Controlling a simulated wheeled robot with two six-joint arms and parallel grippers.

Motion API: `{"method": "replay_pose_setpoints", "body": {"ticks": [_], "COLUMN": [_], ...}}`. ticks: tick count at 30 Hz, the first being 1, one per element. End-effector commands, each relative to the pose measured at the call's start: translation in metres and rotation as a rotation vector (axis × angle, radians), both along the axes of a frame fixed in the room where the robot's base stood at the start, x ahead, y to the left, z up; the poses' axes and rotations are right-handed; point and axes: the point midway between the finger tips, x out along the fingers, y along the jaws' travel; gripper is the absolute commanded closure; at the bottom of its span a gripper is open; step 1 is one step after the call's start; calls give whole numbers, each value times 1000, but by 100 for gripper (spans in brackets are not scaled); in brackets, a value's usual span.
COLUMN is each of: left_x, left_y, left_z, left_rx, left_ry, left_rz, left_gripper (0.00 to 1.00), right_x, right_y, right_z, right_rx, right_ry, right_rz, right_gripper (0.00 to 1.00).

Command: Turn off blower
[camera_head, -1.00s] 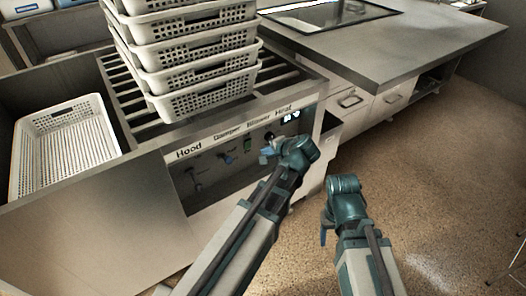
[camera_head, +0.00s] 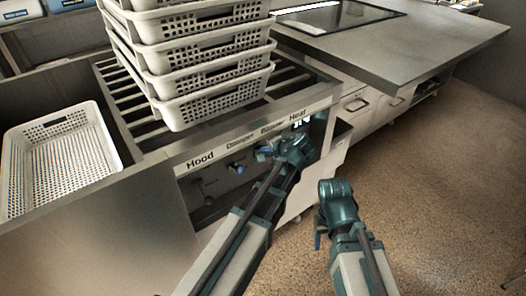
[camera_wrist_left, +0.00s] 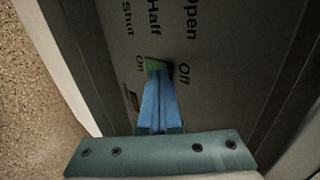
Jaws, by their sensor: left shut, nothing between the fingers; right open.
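The control panel (camera_head: 222,182) carries the labels Hood, Damper, Blower and Heat. The Blower label (camera_head: 271,129) is above my left gripper (camera_head: 264,152), which covers the switch below it in the head view. In the left wrist view, the green blower switch (camera_wrist_left: 155,64) shows between the words On and Off. My left gripper's blue fingers (camera_wrist_left: 157,80) are shut with nothing between them. Their tips overlap the switch's lower edge; I cannot tell whether they touch. My right gripper (camera_head: 318,238) is open and empty, low in front of the cabinets, away from the panel.
A stack of white perforated baskets (camera_head: 215,75) stands on the slatted rack above the panel. Another white basket (camera_head: 65,160) sits at the left. The floor (camera_head: 440,170) at the right is clear.

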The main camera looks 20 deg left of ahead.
Motion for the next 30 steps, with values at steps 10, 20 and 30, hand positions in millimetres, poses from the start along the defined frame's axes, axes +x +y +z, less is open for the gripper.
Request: {"method": "replay_pose_setpoints", "body": {"ticks": [10, 20, 30], "left_x": [5, 5, 9], "left_y": [6, 6, 7], "left_z": [3, 17, 23], "left_rx": [0, 2, 3], "left_ry": [0, -2, -7], "left_rz": [0, 0, 0], "left_gripper": [100, 100, 100], "right_x": [0, 0, 0], "right_y": [0, 0, 0], "right_z": [3, 16, 22], "right_rx": [1, 1, 1], "right_ry": [0, 0, 0], "right_rz": [0, 0, 0], "right_gripper": [39, 39, 39]}}
